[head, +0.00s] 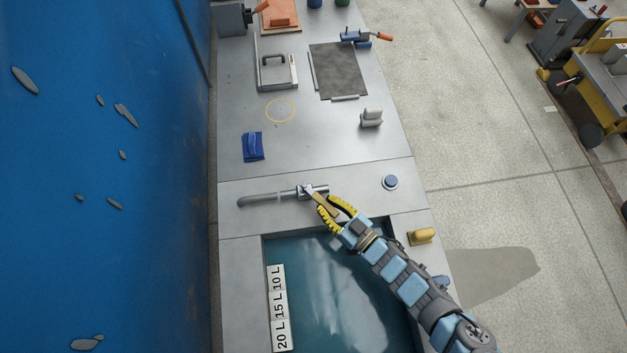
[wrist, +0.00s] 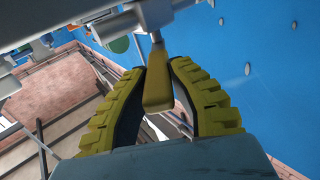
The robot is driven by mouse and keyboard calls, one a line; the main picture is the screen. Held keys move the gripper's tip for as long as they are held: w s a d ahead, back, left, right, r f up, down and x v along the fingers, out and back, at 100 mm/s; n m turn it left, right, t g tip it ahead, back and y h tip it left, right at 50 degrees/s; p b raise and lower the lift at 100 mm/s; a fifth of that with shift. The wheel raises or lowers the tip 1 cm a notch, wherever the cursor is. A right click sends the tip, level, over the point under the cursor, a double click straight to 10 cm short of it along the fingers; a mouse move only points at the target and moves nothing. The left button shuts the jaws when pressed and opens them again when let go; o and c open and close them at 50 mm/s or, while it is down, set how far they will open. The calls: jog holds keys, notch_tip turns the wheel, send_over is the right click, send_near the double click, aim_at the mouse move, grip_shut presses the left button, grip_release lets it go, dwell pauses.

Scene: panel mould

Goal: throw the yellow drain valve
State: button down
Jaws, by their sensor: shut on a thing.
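The drain valve (head: 310,190) is a grey fitting on a grey pipe that lies across the metal bench just behind the water tank. Its yellow lever (wrist: 157,92) sticks out from the fitting toward my gripper. My gripper (head: 329,203) has yellow ribbed fingers and reaches in from the lower right. In the wrist view, my gripper (wrist: 160,68) has one finger on each side of the lever and is shut on it. The fingers partly hide the lever in the head view. The grey valve body (wrist: 155,14) shows beyond the fingertips.
The water tank (head: 250,285) with a white litre scale (head: 279,308) lies in front. A blue round button (head: 390,182) and a yellow block (head: 422,236) are to the right. A blue brush-like thing (head: 253,147) and a grey-white block (head: 371,117) stand farther back. A blue wall is at left.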

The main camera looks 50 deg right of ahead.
jog(key=shift+d, duration=0.1)
dwell(0.5)
jog(key=c, duration=0.9)
grip_release()
jog(key=shift+r, duration=0.1)
